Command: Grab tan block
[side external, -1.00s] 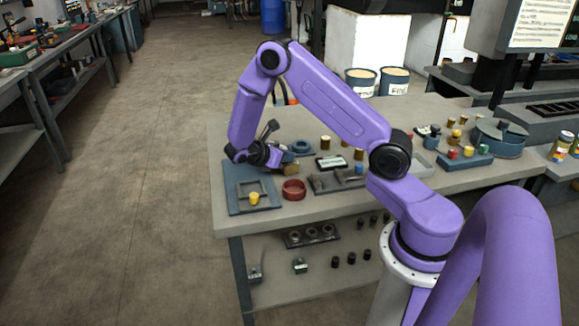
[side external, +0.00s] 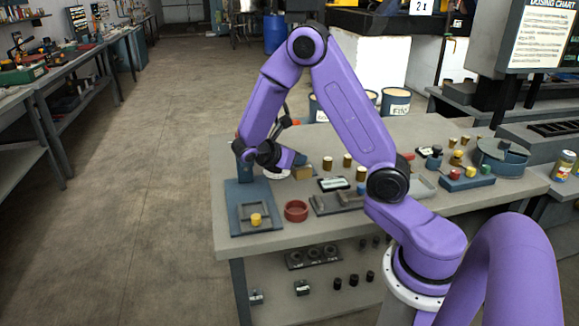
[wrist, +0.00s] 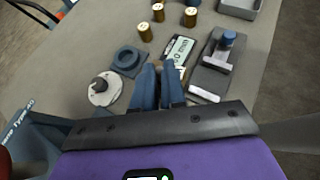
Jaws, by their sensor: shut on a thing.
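My gripper (side external: 296,160) is above the left part of the table, behind the blue board, with my arm bent down to it. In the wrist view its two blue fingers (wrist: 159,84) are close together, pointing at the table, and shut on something.
A red ring (side external: 296,210) and a blue board (side external: 246,200) with a yellow knob (side external: 256,219) are at the front left. Several brass cylinders (side external: 347,160) stand beyond. A round disc with a knob (wrist: 104,88) and a blue square part (wrist: 127,61) lie near my fingers.

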